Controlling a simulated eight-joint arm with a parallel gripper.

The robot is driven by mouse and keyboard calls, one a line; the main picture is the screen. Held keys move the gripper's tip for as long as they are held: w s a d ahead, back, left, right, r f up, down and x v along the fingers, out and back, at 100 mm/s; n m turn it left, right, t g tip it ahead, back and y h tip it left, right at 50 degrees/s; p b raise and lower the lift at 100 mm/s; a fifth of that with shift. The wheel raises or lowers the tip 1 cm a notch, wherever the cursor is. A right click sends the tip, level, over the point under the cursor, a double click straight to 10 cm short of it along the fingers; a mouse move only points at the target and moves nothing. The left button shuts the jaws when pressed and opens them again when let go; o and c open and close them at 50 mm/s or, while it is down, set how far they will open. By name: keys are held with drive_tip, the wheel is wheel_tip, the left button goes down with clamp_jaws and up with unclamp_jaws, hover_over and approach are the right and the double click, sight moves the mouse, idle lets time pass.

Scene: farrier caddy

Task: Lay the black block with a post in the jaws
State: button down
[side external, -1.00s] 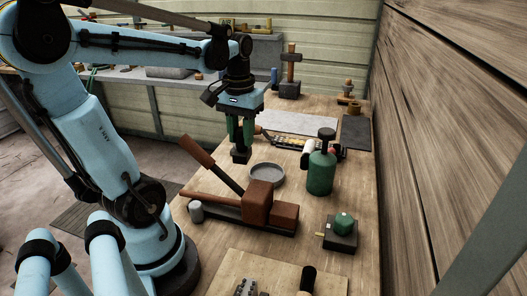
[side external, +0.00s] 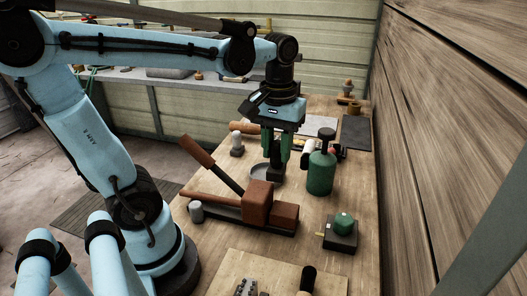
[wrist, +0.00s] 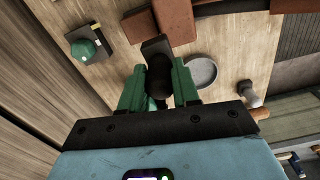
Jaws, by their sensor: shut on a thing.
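My gripper (side external: 276,158) has green fingers and is shut on the black block with a post (side external: 276,174). The block hangs below the fingertips, above the bench, in front of the round grey dish. In the wrist view, the dark post (wrist: 159,78) is between the two fingers, and the block (wrist: 156,46) shows beyond them. The jaws are two red-brown blocks (side external: 258,203) on a dark base with a long lever, nearer the camera than the held block and apart from it. They also show at the top of the wrist view (wrist: 174,22). The gap between them is hard to see.
The grey dish (side external: 260,170) sits just behind the jaws. A green bottle (side external: 320,174) stands close to the right of my gripper. A black block with a green top (side external: 342,231) lies front right. A grey cylinder (side external: 196,212) stands by the lever.

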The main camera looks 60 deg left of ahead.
drive_tip(key=d, duration=0.4)
drive_tip(key=shift+r, duration=0.2)
hover_over(285, 209)
drive_tip(key=shift+f, duration=3)
drive_tip(key=shift+f, duration=0.45)
drive_tip(key=c, duration=0.8)
unclamp_jaws()
drive_tip(key=shift+o, duration=0.2)
wheel_tip(285, 209, up, 12)
